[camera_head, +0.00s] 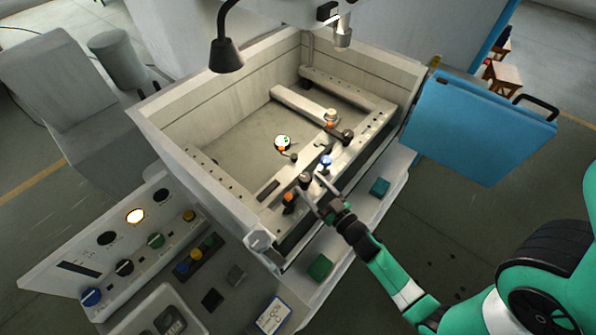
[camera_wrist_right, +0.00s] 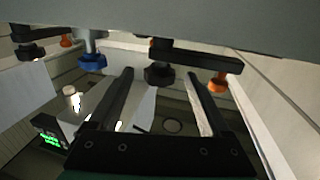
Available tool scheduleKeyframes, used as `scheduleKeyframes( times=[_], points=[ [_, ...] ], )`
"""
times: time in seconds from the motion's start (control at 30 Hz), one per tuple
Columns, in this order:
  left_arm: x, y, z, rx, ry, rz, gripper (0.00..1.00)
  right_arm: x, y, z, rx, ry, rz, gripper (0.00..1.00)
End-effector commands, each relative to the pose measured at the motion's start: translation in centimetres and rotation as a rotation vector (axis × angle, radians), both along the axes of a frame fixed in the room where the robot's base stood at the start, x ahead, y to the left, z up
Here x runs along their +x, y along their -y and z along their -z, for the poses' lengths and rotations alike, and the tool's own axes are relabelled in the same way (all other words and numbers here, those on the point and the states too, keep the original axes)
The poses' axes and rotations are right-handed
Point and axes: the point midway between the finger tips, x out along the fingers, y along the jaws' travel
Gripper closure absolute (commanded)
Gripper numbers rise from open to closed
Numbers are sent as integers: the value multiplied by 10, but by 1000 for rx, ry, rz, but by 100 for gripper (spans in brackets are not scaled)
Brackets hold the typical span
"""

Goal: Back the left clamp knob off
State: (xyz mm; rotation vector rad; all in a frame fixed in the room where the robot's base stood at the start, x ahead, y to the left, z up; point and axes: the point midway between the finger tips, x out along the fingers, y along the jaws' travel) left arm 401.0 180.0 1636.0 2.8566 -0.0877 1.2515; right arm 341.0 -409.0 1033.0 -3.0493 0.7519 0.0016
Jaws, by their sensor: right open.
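The left clamp has a dark round knob (camera_head: 305,178) and an orange tip (camera_head: 289,197) on the near wall of the tank. In the wrist view its black knob (camera_wrist_right: 160,75) hangs from a dark bar (camera_wrist_right: 200,58), with the orange tip (camera_wrist_right: 218,82) beside it. My right gripper (camera_head: 312,183) is at this knob, fingers open. In the wrist view the knob appears between the two fingertips (camera_wrist_right: 160,78), with gaps on both sides. I cannot tell whether its depth matches theirs. My left gripper is not in view.
A blue knob (camera_head: 326,160) stands right of the left clamp. Farther along is another clamp with a black knob (camera_head: 347,134). A round gauge (camera_head: 283,142) lies inside the tank. A lamp head (camera_head: 226,56) hangs over the far left side. A blue panel (camera_head: 478,130) stands at right.

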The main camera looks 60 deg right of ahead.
Motion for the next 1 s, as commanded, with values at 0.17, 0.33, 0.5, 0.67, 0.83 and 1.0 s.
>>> scheduleKeyframes(
  times=[0.17,0.33,0.5,0.67,0.83,1.0],
  points=[
    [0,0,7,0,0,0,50,36,18,0,-2,4,-1,18],
    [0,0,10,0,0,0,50,55,29,0,-3,1,-1,18],
    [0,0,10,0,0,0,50,60,31,-1,0,1,0,18],
    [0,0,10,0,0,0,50,59,31,-1,-1,0,0,20],
    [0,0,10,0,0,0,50,59,31,-1,-1,0,0,51],
    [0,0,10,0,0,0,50,59,31,-1,-1,0,0,81]
  ],
)
